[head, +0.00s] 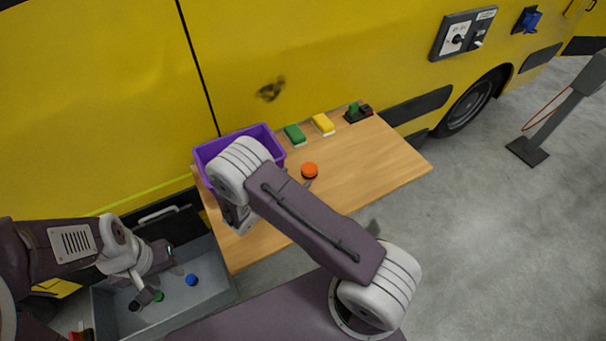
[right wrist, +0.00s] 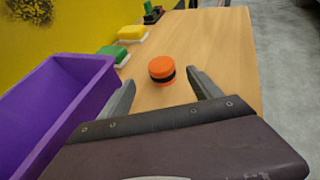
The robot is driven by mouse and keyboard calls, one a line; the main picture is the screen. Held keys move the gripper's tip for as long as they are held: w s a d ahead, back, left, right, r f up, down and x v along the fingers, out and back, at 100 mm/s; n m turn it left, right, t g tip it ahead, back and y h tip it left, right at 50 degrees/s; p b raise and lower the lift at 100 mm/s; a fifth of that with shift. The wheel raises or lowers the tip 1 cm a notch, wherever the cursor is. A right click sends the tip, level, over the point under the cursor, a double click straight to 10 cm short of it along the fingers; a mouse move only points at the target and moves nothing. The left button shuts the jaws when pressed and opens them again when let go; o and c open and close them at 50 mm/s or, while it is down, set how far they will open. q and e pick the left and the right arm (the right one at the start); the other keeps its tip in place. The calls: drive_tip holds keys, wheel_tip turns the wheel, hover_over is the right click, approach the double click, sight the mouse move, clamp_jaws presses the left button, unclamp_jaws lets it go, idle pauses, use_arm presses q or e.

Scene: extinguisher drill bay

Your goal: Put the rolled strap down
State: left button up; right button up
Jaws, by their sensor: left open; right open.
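An orange roll with a black band, which looks like the rolled strap (head: 310,170), rests on the wooden table. In the right wrist view the roll (right wrist: 161,69) stands just past and between the spread fingertips of my right gripper (right wrist: 163,86), with gaps on both sides. My right gripper is open and holds nothing. In the head view my right arm hides most of it; a fingertip shows beside the roll. My left gripper (head: 161,283) is open over the grey drawer, above small green (head: 159,296) and blue (head: 191,280) round things.
A purple bin (head: 265,137) stands at the table's left end, close to my right gripper (right wrist: 70,95). Green (head: 295,135) and yellow (head: 323,124) sponge-like blocks and a dark green-and-red item (head: 358,113) line the back edge. The table's right part (head: 385,160) is clear.

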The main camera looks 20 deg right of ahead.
drive_tip(key=shift+v, duration=0.85)
drive_tip(key=s+d+r+m+g+y, duration=0.1)
drive_tip(key=s+d+r+m+g, duration=0.2)
drive_tip(key=s+d+m+g, duration=0.35)
drive_tip(key=s+a+r+m+y, duration=0.2)
drive_tip(key=s+a+m+y, duration=0.2)
drive_tip(key=m, duration=0.5)
drive_tip(key=s+a+r+m+y, duration=0.3)
drive_tip(key=s+m+y, duration=0.3)
drive_tip(key=m, duration=0.3)
drive_tip(key=shift+s+a+r+y, duration=0.35)
drive_tip(key=shift+s+a+y, duration=0.05)
drive_tip(key=shift+s+a, duration=0.2)
drive_tip(key=shift+d+t, duration=0.1)
drive_tip(key=shift+t, duration=0.15)
